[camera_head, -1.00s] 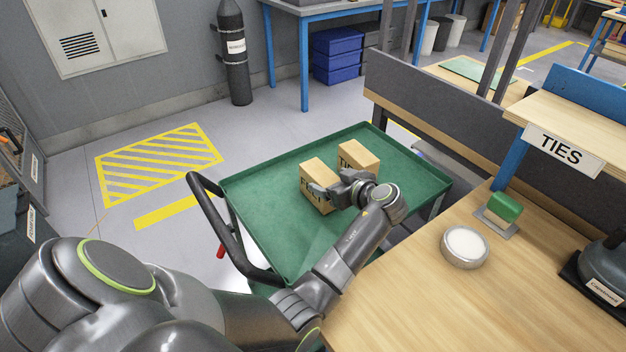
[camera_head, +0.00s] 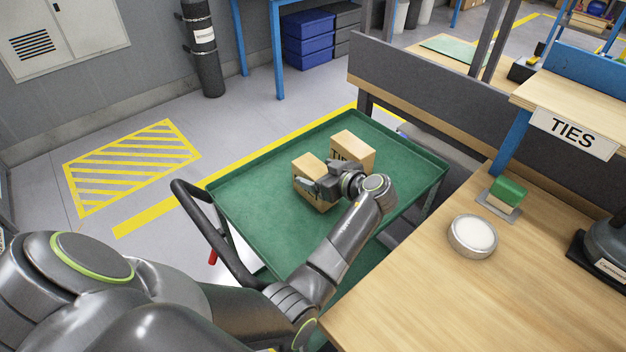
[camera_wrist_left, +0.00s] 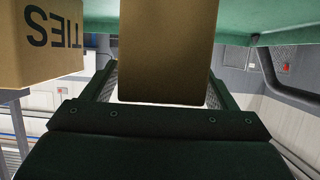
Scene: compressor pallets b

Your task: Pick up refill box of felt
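A cardboard box (camera_head: 308,163) sits on the green cart top, partly hidden by my left gripper; its label cannot be read now. A second cardboard box (camera_head: 354,146), marked TIES, stands just behind and to its right. The TIES box also shows at the left of the left wrist view (camera_wrist_left: 45,45). My left gripper (camera_head: 318,184) is at the nearer box. In the left wrist view its fingers are spread on either side of that box (camera_wrist_left: 165,50), with a gap visible on the left side. My right gripper is out of view.
The green cart (camera_head: 260,210) has a raised rim and a black handle (camera_head: 215,235) at its left. A wooden bench (camera_head: 420,290) with a round tin (camera_head: 472,236) and a green-topped block (camera_head: 507,190) stands at the right. The cart's left part is clear.

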